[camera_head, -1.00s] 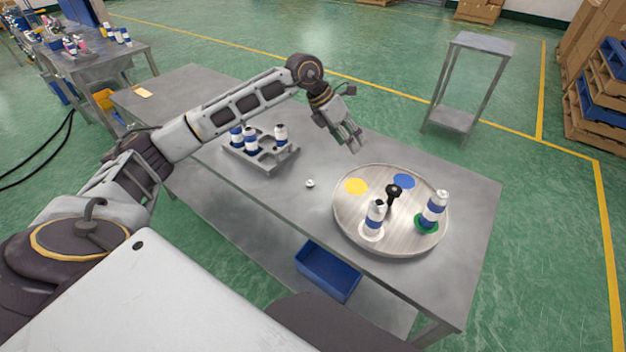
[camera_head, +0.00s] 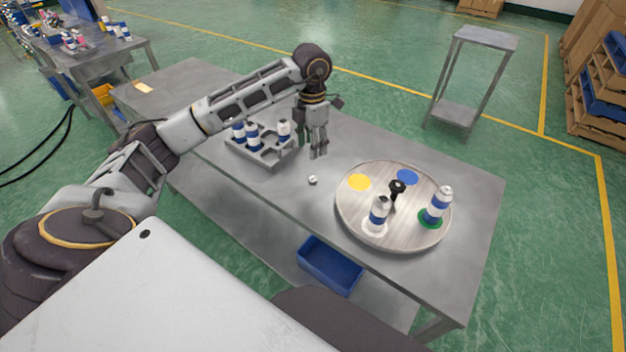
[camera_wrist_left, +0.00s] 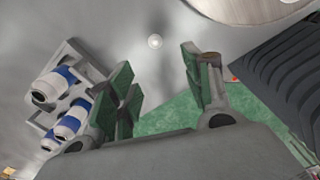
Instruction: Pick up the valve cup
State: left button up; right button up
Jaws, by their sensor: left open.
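The valve cup (camera_head: 312,180) is a small pale round piece lying on the grey metal table between the can tray and the round turntable. It also shows in the left wrist view (camera_wrist_left: 155,41) as a small whitish disc on bare table, beyond the fingers and roughly in line with the gap between them. My left gripper (camera_head: 318,152) is open and empty, pointing down above the table, a little behind the cup in the head view. Its green-padded fingers (camera_wrist_left: 160,85) stand apart in the wrist view. My right gripper is not in view.
A grey tray (camera_head: 270,158) with several blue-and-white cans stands left of the gripper. The round turntable (camera_head: 350,222) at right carries two cans, coloured discs and a black upright piece (camera_head: 396,190). A blue bin (camera_head: 330,266) sits below. The table around the cup is bare.

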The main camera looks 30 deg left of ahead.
pick_arm(q)
send_over(312, 180)
notch_tip(312, 180, down, 7)
jog(key=shift+s+p, duration=0.1)
jog(key=shift+p, duration=0.2)
jog(key=shift+f, duration=0.85)
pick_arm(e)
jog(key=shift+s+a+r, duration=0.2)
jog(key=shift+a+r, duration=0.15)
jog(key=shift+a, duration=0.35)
pick_arm(q)
jog(key=shift+f, duration=0.1)
